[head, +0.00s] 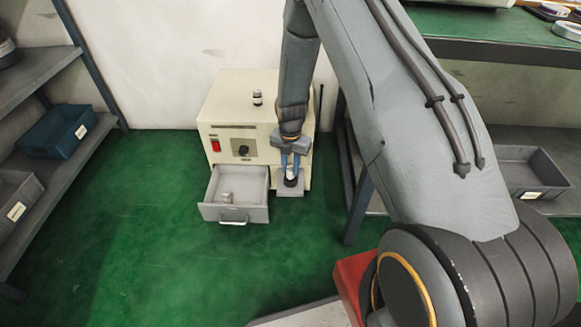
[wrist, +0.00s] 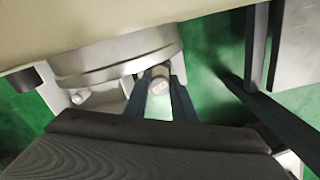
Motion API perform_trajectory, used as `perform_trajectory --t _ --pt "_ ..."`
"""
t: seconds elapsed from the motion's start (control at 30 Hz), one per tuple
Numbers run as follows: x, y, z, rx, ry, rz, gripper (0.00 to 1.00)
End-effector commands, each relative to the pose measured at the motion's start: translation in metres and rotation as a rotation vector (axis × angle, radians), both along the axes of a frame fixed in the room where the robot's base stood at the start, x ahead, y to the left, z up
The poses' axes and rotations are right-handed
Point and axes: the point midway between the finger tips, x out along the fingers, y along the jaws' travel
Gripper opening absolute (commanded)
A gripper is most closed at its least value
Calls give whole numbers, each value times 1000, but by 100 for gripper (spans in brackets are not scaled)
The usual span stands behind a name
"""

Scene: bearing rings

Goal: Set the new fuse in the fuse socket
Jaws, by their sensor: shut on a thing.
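My gripper (head: 291,168) points down in front of the cream cabinet (head: 222,113), with its blue fingers shut on a pale fuse. The fuse (wrist: 159,82) shows end-on between the fingers in the wrist view. In the head view it is over a dark round fuse socket (head: 291,182) on a small grey ledge (head: 290,192). The fuse looks upright; the fingers partly hide it, and I cannot tell whether it is seated. Another pale fuse-like piece (head: 226,197) is in the open drawer (head: 236,214). A pale, dark-banded one (head: 257,98) stands on the cabinet top.
The cabinet front has a red switch (head: 215,145) and a black knob (head: 242,150). A shelf with a blue bin (head: 57,131) is at left. A workbench (head: 490,25) with a grey tray (head: 530,170) below is at right. Green floor in front is clear.

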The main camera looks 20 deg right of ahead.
Motion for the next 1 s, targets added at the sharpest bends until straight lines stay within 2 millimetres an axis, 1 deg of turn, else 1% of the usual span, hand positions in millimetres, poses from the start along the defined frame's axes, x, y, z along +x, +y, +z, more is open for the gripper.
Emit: perform_trajectory --t 0.97,1.0 --pt "0 0 -16 0 0 0 1" --pt "0 0 -16 -1 -1 0 27"
